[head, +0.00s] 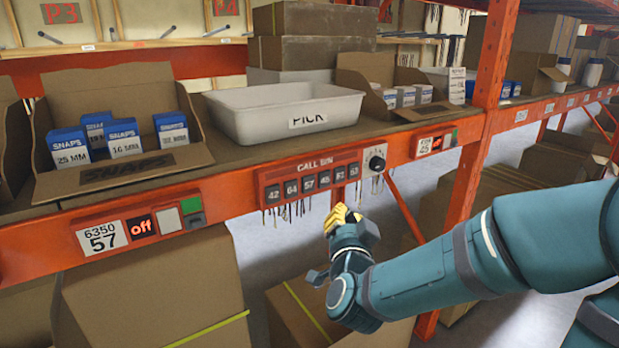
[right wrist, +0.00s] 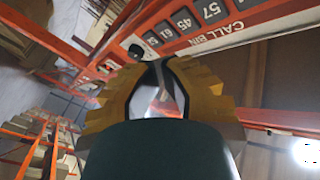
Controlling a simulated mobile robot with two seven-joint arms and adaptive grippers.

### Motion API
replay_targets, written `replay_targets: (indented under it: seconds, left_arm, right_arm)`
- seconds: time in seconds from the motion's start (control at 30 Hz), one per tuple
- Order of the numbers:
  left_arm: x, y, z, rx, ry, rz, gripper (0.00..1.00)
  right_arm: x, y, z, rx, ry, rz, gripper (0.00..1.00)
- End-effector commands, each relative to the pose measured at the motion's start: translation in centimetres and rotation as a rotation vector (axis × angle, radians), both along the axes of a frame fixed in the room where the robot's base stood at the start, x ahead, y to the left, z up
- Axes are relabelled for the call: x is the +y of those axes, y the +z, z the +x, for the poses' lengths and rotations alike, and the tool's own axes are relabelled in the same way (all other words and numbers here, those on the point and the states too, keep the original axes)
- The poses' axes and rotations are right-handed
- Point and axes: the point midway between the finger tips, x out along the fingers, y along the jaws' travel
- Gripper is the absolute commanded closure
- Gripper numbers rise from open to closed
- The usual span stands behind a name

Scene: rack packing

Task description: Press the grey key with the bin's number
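The orange call panel (head: 313,181), marked CALL BIN, carries a row of dark grey keys with white numbers. I read 42, 64, 57 (head: 309,184), 45 and 53; one between the last two is unclear. The 57 key also shows in the right wrist view (right wrist: 212,10). A white shelf label (head: 102,238) at left reads 6350 57. My right gripper (head: 343,217), with yellow fingers, is just below the panel's right part, apart from the keys. Its fingertips (right wrist: 159,66) look closed together, with nothing between them. My left gripper is out of view.
A white PICK tray (head: 290,108) stands on the shelf above the panel. An open carton of SNAPS boxes (head: 121,139) is at left. A dark knob (head: 376,162) sits right of the keys. An orange upright (head: 482,130) stands farther right. Cartons (head: 302,308) are below.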

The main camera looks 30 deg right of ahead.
Motion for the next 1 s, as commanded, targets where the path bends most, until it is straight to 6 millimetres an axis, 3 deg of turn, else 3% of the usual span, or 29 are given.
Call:
replay_targets:
  seconds: [0.13,0.57,1.0]
  left_arm:
    - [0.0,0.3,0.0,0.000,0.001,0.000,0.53]
    - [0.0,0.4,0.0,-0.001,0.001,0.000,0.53]
    - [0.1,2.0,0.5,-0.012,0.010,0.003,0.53]
  right_arm:
    - [-0.8,1.8,-0.9,-0.049,-0.037,0.000,1.00]
    - [-0.9,1.9,-0.7,-0.052,-0.040,0.000,1.00]
    - [-0.5,2.0,4.1,-0.050,-0.038,-0.001,1.00]
